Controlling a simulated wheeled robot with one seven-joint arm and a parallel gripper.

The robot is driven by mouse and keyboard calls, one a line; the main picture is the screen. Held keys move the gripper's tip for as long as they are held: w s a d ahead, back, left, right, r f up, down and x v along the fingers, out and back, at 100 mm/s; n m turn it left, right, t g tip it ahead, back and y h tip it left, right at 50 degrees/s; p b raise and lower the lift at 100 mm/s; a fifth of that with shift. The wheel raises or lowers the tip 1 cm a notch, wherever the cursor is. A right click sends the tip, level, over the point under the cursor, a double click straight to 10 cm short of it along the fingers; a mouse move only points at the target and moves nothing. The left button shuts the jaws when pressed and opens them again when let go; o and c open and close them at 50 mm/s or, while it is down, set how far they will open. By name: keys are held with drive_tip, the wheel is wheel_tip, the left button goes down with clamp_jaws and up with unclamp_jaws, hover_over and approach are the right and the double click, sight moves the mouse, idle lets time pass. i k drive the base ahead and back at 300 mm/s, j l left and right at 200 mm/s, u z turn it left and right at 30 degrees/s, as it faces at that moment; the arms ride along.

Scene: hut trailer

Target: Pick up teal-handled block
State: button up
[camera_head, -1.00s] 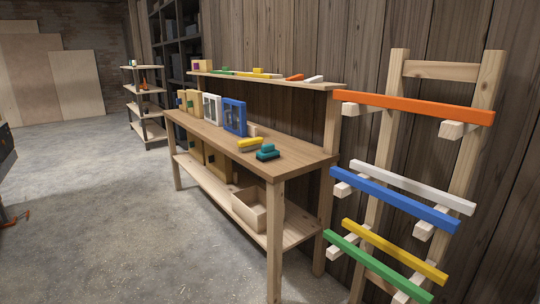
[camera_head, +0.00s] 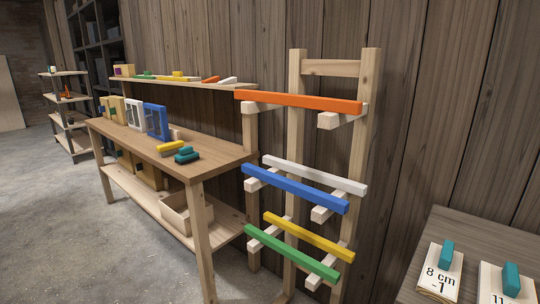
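Two white blocks with upright teal handles stand on a grey-brown wooden table at the lower right. The nearer-left block (camera_head: 440,273) is printed "8 cm -1". My gripper is not in view.
The wooden table (camera_head: 458,229) stands against the plank wall. A wooden rack (camera_head: 334,68) with orange, white, blue, yellow and green bars stands between it and the workbench (camera_head: 222,156). A wall shelf (camera_head: 155,81) is above the bench. Concrete floor is open at left.

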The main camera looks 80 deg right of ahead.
sight(187, 154)
drive_tip(key=i+l+z, duration=0.25)
drive_tip(key=z, duration=0.25)
drive_tip(key=i+l+z, duration=0.35)
drive_tip(key=z, duration=0.15)
drive_tip(key=i+l+z, duration=0.1)
drive_tip(key=i+z, duration=0.25)
drive_tip(key=z, duration=0.15)
drive_tip(key=i+z, duration=0.45)
drive_tip(key=i+j+z, duration=0.1)
drive_tip(key=i, duration=0.4)
drive_tip(key=i+j, duration=0.35)
drive_tip(key=i, duration=0.15)
drive_tip(key=i+j+z, duration=0.15)
drive_tip(key=i, duration=0.35)
drive_tip(key=i+j+z, duration=0.1)
drive_tip(key=i+j, duration=0.3)
drive_tip(key=i, duration=0.1)
